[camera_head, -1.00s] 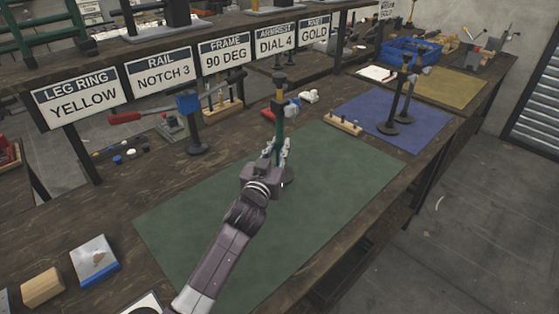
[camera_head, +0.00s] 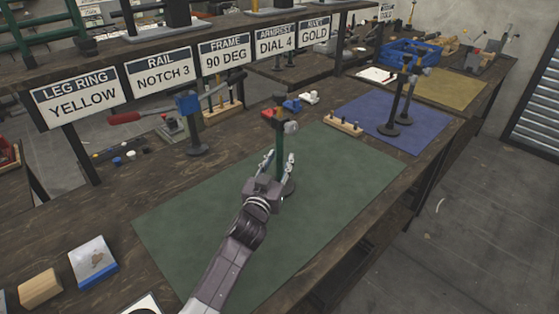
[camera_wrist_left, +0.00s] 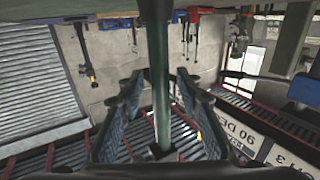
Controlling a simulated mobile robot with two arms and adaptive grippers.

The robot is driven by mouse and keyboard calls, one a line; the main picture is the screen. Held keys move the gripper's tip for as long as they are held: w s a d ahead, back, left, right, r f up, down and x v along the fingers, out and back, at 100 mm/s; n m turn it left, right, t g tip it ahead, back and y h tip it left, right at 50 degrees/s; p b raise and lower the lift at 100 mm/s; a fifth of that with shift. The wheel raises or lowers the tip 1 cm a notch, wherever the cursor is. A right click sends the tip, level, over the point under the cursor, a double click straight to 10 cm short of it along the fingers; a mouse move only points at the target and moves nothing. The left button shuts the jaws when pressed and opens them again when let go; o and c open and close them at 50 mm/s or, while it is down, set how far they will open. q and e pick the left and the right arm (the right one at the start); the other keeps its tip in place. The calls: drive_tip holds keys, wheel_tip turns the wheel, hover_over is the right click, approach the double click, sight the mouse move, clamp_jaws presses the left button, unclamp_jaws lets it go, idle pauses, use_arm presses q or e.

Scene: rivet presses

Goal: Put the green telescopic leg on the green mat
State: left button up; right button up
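The green telescopic leg (camera_head: 279,150) stands upright on the green mat (camera_head: 340,190), near its middle. Its round dark base (camera_head: 288,188) shows partly behind my gripper. My left gripper (camera_head: 279,164) is around the leg's lower pole, with its fingers spread apart. In the left wrist view the green pole (camera_wrist_left: 160,85) runs between the two fingers, with gaps visible at both sides. The fingers do not appear to press on it. My right gripper is in neither view.
A blue clamp stand (camera_head: 192,125) and a small peg block (camera_head: 344,126) stand near the mat. Two dark legs (camera_head: 398,100) stand on the blue mat (camera_head: 428,130). A sign rail (camera_head: 160,73) runs along the back. The mat's right part is clear.

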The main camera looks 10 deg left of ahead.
use_arm(q)
drive_tip(key=shift+r, duration=0.15)
drive_tip(key=shift+s, duration=0.2)
drive_tip(key=s+p, duration=0.4)
drive_tip(key=s, duration=0.7)
drive_tip(key=shift+s+a, duration=0.3)
drive_tip(key=shift+a, duration=0.1)
idle(0.4)
